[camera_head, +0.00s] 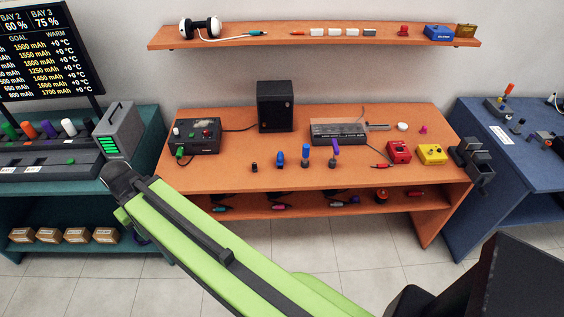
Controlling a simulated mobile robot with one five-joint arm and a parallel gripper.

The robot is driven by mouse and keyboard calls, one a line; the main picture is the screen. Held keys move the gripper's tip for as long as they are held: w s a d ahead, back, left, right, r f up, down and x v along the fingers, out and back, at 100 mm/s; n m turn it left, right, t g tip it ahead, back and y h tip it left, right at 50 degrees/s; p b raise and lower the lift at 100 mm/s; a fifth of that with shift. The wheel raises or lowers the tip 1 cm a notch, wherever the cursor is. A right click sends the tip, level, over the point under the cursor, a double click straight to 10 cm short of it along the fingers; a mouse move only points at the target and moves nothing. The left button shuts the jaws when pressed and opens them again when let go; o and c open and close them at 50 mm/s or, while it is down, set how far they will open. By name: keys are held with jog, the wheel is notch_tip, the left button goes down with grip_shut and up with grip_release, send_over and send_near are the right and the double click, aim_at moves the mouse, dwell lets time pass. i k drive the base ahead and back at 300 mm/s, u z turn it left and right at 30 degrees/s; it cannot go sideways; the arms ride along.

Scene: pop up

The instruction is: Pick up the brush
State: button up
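No thing in view is clearly a brush. A small upright tool with a purple handle (335,150) stands on the orange workbench (225,182), and a blue-topped one (305,155) stands just left of it. Either could be a brush, but they are too small to tell. My green and black arm (215,245) reaches from the bottom of the picture to a dark joint at the left, in front of the bench's left side. I see no gripper fingers, and the arm is well apart from the small tools.
The bench also holds a black control box (193,137), a black speaker (275,107), a clear-lidded case (338,132), and red (399,152) and yellow (432,154) boxes. An orange wall shelf (225,42) hangs above. Teal (150,125) and blue (480,125) benches flank it.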

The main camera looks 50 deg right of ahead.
aim_at(280, 157)
jog(key=z, duration=0.1)
jog(key=i, duration=1)
jog(key=u, duration=0.1)
